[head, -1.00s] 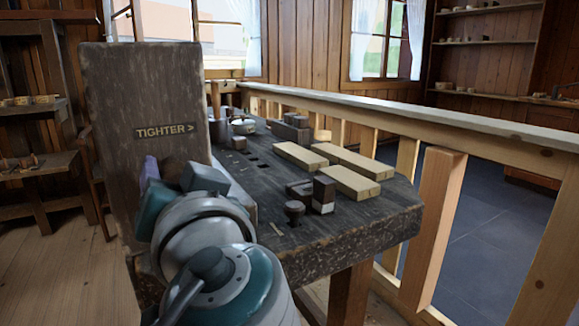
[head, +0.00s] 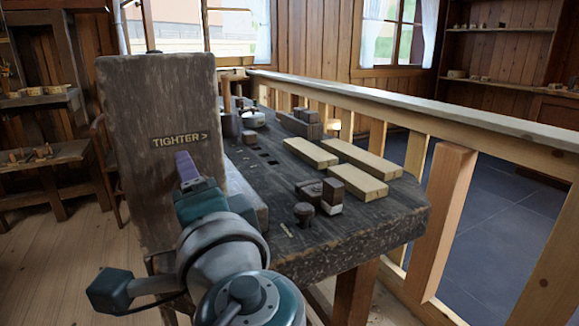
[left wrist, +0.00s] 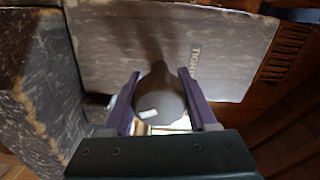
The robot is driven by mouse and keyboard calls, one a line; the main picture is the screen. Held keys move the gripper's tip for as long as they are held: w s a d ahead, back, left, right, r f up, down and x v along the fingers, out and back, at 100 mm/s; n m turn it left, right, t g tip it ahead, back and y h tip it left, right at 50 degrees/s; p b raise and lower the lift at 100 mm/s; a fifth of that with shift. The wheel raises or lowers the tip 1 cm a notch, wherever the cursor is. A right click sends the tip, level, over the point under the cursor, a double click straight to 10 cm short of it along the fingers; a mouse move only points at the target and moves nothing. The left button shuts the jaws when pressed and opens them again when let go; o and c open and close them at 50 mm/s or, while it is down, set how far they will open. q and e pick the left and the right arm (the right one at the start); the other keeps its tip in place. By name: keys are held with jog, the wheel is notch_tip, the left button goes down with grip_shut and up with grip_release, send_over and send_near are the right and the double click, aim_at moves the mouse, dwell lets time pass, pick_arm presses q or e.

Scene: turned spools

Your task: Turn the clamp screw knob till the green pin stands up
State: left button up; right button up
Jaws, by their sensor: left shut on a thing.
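The clamp screw knob (left wrist: 160,92) is a dark brown rounded thing with a small white mark, in the left wrist view. My left gripper (left wrist: 160,98) has one purple finger on each side of the knob and is shut on it. In the head view my left gripper (head: 187,168) is in front of the upright wooden board (head: 150,100), and my wrist hides the knob. The board carries the words "TIGHTER >" (head: 180,141). I see no green pin in either view. My right gripper is in neither view.
The dark workbench (head: 370,225) stretches back behind the board. Several pale wooden blocks (head: 357,182) and small dark pieces (head: 304,212) lie on it. A wooden railing (head: 400,118) runs along its right side. Bare floor (head: 55,245) shows at left.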

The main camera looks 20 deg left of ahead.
pick_arm(q)
jog(key=m+p, duration=0.1)
jog(key=m, duration=0.2)
jog(key=shift+r+m+p, duration=0.2)
jog(key=shift+m+p, duration=0.2)
jog(key=m+p, duration=0.1)
jog(key=m, duration=0.2)
jog(key=shift+w+m+p, duration=0.1)
jog(key=shift+m+p, duration=0.2)
jog(key=shift+p, duration=0.1)
jog(key=m+p, duration=0.2)
jog(key=m, duration=0.3)
jog(key=shift+m, duration=0.3)
jog(key=shift+d, duration=0.1)
jog(key=o, duration=1)
jog(key=shift+c, duration=0.2)
jog(key=shift+o, duration=1.4)
jog(key=shift+d+f, duration=0.1)
jog(key=shift+f, duration=0.1)
jog(key=shift+o, duration=0.6)
jog(key=shift+s, duration=0.2)
